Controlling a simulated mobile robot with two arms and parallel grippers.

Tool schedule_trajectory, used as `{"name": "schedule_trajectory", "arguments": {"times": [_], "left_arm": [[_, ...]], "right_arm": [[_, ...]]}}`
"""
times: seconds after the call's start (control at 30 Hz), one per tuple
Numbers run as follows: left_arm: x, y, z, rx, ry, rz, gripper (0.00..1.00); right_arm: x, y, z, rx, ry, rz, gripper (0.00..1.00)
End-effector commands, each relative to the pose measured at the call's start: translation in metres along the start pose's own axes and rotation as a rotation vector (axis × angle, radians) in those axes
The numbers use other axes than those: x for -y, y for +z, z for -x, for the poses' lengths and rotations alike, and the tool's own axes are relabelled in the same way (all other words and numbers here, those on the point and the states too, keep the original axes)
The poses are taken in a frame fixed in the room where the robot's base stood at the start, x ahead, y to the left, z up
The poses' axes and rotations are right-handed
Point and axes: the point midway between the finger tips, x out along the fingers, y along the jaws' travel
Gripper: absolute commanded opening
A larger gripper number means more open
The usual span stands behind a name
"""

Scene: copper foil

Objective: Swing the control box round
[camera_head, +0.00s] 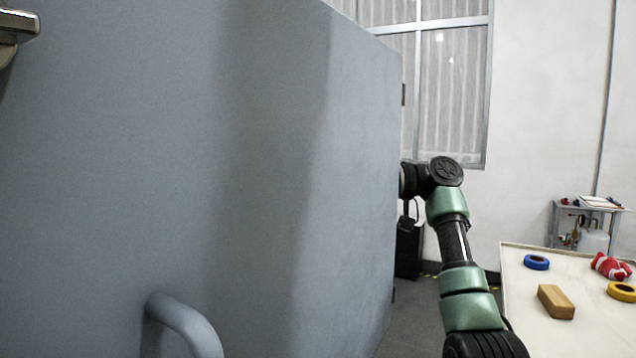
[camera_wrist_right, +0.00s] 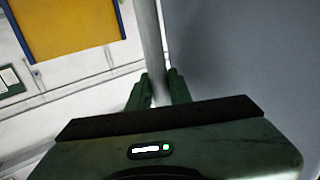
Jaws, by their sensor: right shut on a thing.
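The control box (camera_head: 220,150), a large blue-grey body, fills the left and middle of the head view. A curved grey handle (camera_head: 185,325) stands out from its face at the bottom. My right arm reaches to the box's right edge, and that edge hides its gripper in the head view. In the right wrist view my right gripper (camera_wrist_right: 158,92) is shut on a light grey upright bar (camera_wrist_right: 151,40). The blue-grey box surface (camera_wrist_right: 240,50) lies just right of the bar. My left gripper is not in view.
A pale table (camera_head: 525,315) at the right holds a wooden block (camera_head: 555,301), a blue ring (camera_head: 536,262), a yellow ring (camera_head: 621,291) and a red-and-white item (camera_head: 610,266). A small shelf (camera_head: 560,225) stands behind. Some floor shows between box and table.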

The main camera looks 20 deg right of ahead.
Motion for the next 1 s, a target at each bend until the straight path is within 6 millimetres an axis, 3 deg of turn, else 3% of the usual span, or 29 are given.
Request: {"name": "schedule_trajectory", "arguments": {"times": [0.03,0.07,0.1,0.13,0.73,1.0], "left_arm": [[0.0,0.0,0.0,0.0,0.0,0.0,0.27],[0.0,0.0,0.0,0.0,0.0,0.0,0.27],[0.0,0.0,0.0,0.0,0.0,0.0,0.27],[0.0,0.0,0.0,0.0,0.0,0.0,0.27],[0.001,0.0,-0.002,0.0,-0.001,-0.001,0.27],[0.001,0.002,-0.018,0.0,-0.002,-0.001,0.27]], "right_arm": [[-0.001,0.001,-0.002,0.001,0.0,-0.001,0.0],[-0.001,0.001,-0.002,0.001,0.0,-0.002,0.28],[0.0,0.001,-0.002,0.001,0.0,-0.002,0.39],[0.0,0.001,-0.002,0.001,0.0,-0.002,0.41],[0.0,0.002,0.002,0.003,-0.003,-0.001,0.41],[-0.001,0.004,0.044,0.0,0.001,-0.001,0.41]]}}
